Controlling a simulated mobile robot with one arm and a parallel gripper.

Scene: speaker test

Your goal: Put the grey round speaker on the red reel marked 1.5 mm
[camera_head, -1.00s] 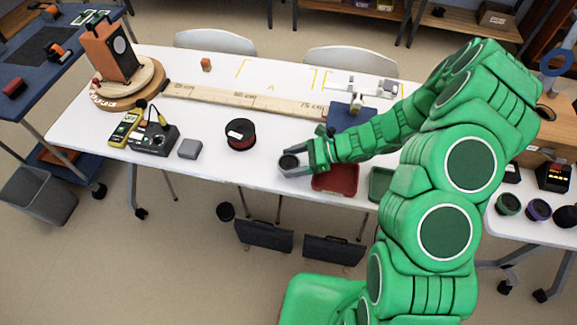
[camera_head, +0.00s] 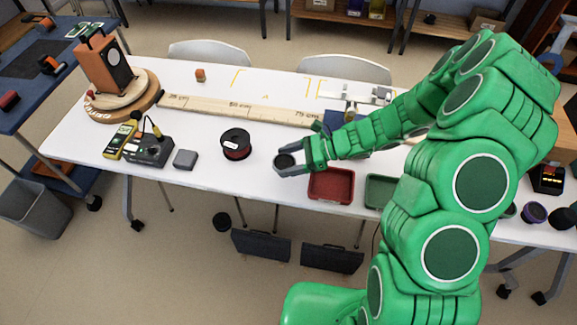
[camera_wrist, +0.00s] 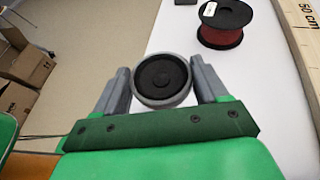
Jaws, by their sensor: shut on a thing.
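The grey round speaker (camera_wrist: 162,80) has a dark cone and a grey rim. My gripper (camera_head: 288,162) is shut on it, with one finger on each side of the rim in the wrist view. In the head view the speaker (camera_head: 285,161) is at the front part of the white table, right of the reel. The red reel (camera_head: 236,147) has black flanges and a white label and stands on the table. It also shows at the top of the wrist view (camera_wrist: 225,36), ahead and to the right of the speaker. The label's text is too small to read.
A red tray (camera_head: 331,186) and a green tray (camera_head: 381,191) are at the table's front edge. A long wooden ruler (camera_head: 235,108) lies behind the reel. A grey block (camera_head: 185,160) sits left of the reel. The table between speaker and reel is clear.

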